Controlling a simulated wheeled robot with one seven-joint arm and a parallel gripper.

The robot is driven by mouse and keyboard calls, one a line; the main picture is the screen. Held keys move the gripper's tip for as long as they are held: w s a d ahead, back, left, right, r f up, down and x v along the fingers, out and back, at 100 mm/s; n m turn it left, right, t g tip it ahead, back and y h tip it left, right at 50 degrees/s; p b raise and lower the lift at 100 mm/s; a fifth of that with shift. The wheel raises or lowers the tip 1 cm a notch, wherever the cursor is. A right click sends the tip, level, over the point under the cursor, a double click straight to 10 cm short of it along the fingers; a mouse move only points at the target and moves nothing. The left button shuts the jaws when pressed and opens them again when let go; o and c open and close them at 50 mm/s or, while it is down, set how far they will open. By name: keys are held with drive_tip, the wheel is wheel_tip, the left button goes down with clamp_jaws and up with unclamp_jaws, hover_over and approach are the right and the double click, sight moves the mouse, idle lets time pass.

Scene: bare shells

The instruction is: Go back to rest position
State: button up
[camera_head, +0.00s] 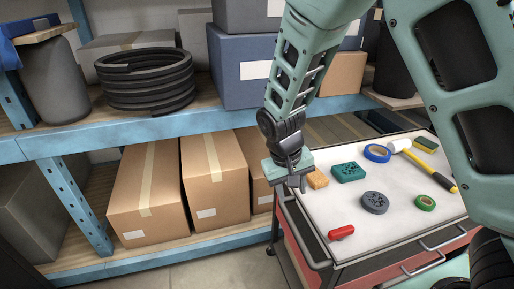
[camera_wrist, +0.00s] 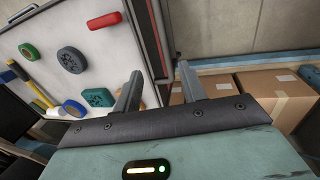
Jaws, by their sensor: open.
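My gripper (camera_head: 295,181) hangs above the left edge of the cart top, beside an orange-tan block. In the wrist view my gripper (camera_wrist: 155,92) is open, with its two fingers apart and nothing between them. The fingertips lie over the cart's edge in that view. My arm comes down from the top of the head view and hides part of the shelf behind it.
A cart (camera_head: 318,222) carries a red object (camera_head: 341,232), a grey disc (camera_head: 375,202), a teal block (camera_head: 348,171), an orange-tan block (camera_head: 318,180), tape rolls and a hammer. Shelving (camera_head: 150,131) with cardboard boxes (camera_head: 148,195) and a black coil stands left. Floor shows between them.

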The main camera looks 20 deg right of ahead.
drive_tip(key=s+a+r+n+y, duration=0.1)
drive_tip(key=s+a+r+n, duration=0.1)
drive_tip(key=s+r, duration=0.2)
drive_tip(key=s+a+r+n+y, duration=0.1)
drive_tip(key=s+a+r+n, duration=0.2)
drive_tip(key=s, duration=0.7)
drive_tip(key=s+a+r+n, duration=0.2)
drive_tip(key=s+a+r, duration=0.1)
drive_tip(key=s, duration=0.4)
drive_tip(key=shift+s+a+r+n+y, duration=0.2)
drive_tip(key=shift+s+r+n+y, duration=0.15)
drive_tip(key=shift+r, duration=0.5)
drive_tip(key=shift+w, duration=0.15)
